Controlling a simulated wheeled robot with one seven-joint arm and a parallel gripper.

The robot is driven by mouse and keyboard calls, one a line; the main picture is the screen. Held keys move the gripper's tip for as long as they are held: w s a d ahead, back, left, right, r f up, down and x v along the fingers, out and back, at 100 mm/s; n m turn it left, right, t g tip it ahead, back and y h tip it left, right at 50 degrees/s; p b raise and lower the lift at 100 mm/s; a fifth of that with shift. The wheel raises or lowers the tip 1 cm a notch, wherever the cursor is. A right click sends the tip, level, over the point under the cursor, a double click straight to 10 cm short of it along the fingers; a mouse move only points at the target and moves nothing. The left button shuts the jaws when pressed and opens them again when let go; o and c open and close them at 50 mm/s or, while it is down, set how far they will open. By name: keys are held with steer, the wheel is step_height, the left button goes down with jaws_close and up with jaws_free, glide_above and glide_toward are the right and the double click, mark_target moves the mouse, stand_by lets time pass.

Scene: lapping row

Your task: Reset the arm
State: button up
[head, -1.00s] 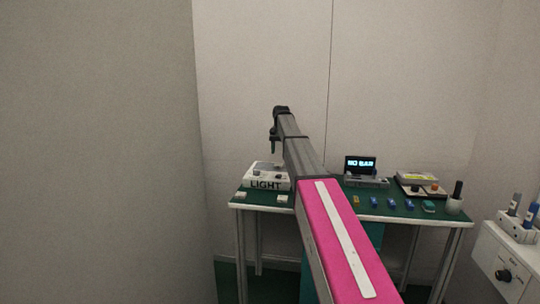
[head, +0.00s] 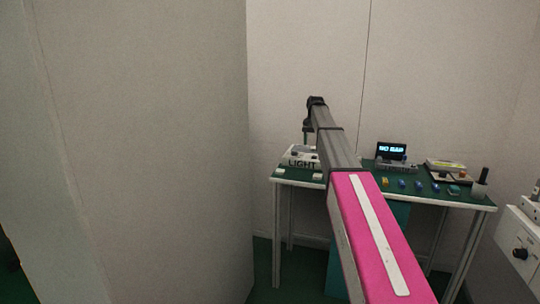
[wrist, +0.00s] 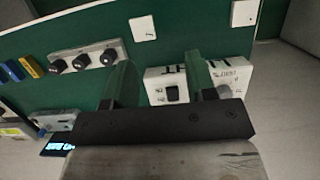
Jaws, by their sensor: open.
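My arm reaches forward over a green-topped bench (head: 452,203) in the head view, its pink link nearest me. My gripper (head: 306,138) is at the far end, pointing down above the left part of the bench, by a white box marked LIGHT (head: 300,159). In the wrist view my gripper (wrist: 161,62) has its two green fingers spread apart with nothing between them. The LIGHT box shows beyond and partly behind the fingers in the wrist view (wrist: 172,88), with a dark switch. Whether the fingers touch it I cannot tell.
A lit display reading about "NO BAR" (head: 391,150) stands at the bench's back. A knob panel (wrist: 84,61) shows in the wrist view. A large pale wall (head: 150,150) fills the left.

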steer(key=s+f+n+t, duration=0.1)
steer(key=s+f, duration=0.9)
steer(key=f, duration=0.2)
steer(key=s+f+n, duration=0.1)
steer(key=s+f, duration=0.8)
steer(key=f, duration=0.4)
steer(key=s+f+t, duration=0.1)
steer(key=s+f, duration=0.5)
steer(key=s, duration=0.4)
steer(key=s+f+n+h, duration=0.1)
steer(key=s+f, duration=0.5)
steer(key=s, duration=0.4)
steer(key=shift+s+a+n+t, duration=0.25)
steer(key=shift+a+n+t, duration=0.05)
steer(key=shift+a+t, duration=0.1)
